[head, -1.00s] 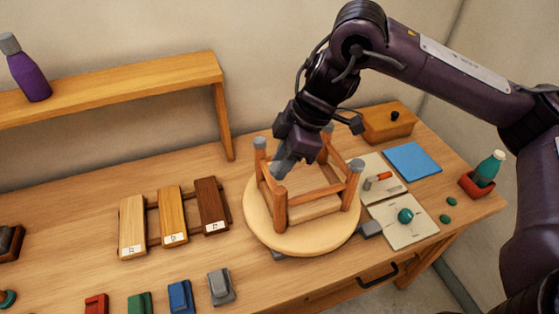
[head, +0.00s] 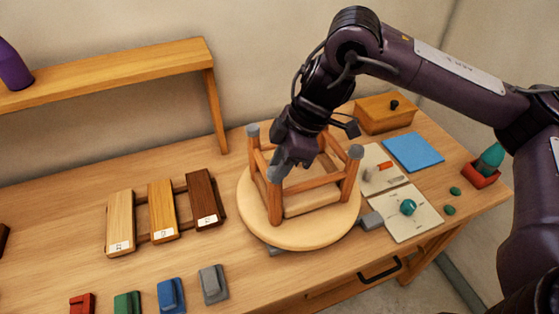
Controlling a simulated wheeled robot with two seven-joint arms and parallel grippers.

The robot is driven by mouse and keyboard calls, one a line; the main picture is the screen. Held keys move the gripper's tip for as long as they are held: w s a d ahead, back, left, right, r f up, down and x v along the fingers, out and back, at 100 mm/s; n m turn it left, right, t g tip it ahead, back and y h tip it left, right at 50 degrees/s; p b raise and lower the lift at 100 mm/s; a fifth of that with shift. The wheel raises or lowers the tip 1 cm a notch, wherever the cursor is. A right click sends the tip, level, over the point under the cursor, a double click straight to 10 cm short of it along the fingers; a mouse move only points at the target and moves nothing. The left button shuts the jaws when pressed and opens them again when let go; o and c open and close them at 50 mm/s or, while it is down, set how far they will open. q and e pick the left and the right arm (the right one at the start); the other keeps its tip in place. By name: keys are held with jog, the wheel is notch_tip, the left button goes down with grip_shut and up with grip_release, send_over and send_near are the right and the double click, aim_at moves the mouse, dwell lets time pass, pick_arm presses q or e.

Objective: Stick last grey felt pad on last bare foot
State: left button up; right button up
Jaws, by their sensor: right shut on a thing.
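A small wooden stool frame (head: 347,190) stands upside down with its feet up on a round wooden turntable (head: 320,237). The back-left foot (head: 253,131) and the right foot (head: 356,152) carry grey pads. The far foot is hidden behind my right gripper. My right gripper (head: 283,162) points down at the front-left leg (head: 275,205) and is shut on a grey felt pad (head: 275,174). The pad is at the top of that leg and appears to touch it; the fingers partly hide the contact. My left gripper is out of view.
Three wood samples (head: 162,210) lie left of the turntable, with coloured blocks (head: 171,295) in front. At right are white cards (head: 418,222), a blue sheet (head: 412,153), a wooden box (head: 385,115) and a teal bottle (head: 490,158) in a red tray. A shelf (head: 110,72) stands behind.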

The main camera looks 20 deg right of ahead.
jog(key=shift+r, duration=0.1)
dwell(0.6)
jog(key=shift+f, duration=0.3)
dwell(0.3)
jog(key=o, duration=1.3)
jog(key=shift+o, duration=0.2)
notch_tip(320, 180, up, 7)
jog(key=p, duration=0.8)
